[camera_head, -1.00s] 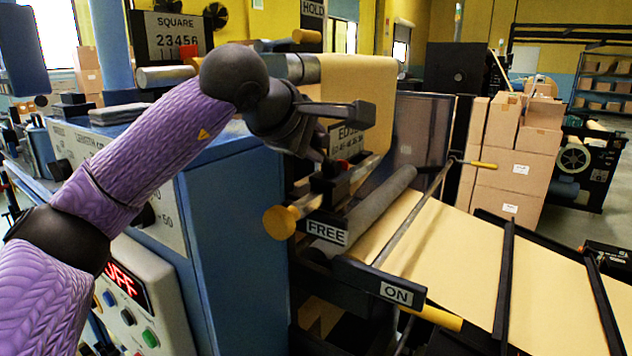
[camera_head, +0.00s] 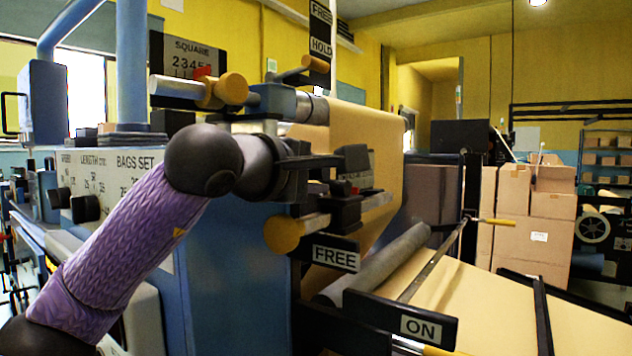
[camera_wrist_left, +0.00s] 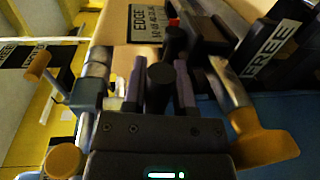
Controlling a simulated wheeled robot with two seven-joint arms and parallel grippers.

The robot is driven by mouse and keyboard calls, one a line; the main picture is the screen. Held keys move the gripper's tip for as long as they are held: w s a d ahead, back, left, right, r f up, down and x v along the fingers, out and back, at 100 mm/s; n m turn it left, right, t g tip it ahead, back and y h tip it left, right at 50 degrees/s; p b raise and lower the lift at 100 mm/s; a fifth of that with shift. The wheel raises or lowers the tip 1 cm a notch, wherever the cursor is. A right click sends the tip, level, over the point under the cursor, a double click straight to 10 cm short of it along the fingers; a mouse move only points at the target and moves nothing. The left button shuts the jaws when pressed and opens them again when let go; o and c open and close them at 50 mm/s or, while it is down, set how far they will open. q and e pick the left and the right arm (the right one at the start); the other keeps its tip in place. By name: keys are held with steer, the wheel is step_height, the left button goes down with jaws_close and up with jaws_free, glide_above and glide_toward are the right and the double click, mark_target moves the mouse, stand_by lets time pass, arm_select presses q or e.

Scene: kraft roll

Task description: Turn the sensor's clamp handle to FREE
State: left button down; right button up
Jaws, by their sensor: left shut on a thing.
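The dark sensor assembly (camera_head: 347,211), with a small red part, sits at the edge of the brown paper web. Just below it are a FREE plate (camera_head: 336,258) and a silver bar with a yellow end (camera_head: 282,234). The FREE plate also shows in the left wrist view (camera_wrist_left: 270,52), beside the yellow end (camera_wrist_left: 262,140). My left gripper (camera_head: 342,188) is at the sensor. In the left wrist view its fingers (camera_wrist_left: 161,84) are shut around a short dark cylindrical knob (camera_wrist_left: 160,77). I cannot tell the handle's exact angle. My right gripper is out of view.
A grey roller (camera_head: 378,262) and an ON plate (camera_head: 419,326) lie below and right of the sensor. A blue machine cabinet (camera_head: 225,290) stands left of it. An upper yellow-ended lever (camera_head: 305,67) is near the HOLD sign. Stacked cartons (camera_head: 535,215) stand behind right.

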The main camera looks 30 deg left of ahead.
arm_select(q)
steer(key=shift+r, duration=0.1)
steer(key=c, duration=0.8)
jaws_free()
steer(key=o, duration=0.4)
steer(key=shift+w, duration=0.2)
steer(key=shift+c, duration=0.2)
steer(key=shift+s, duration=0.1)
steer(key=shift+s, duration=0.1)
steer(key=s+r, duration=0.1)
steer(key=s, duration=0.8)
steer(key=shift+s+a, duration=0.3)
steer(key=shift+a, duration=0.05)
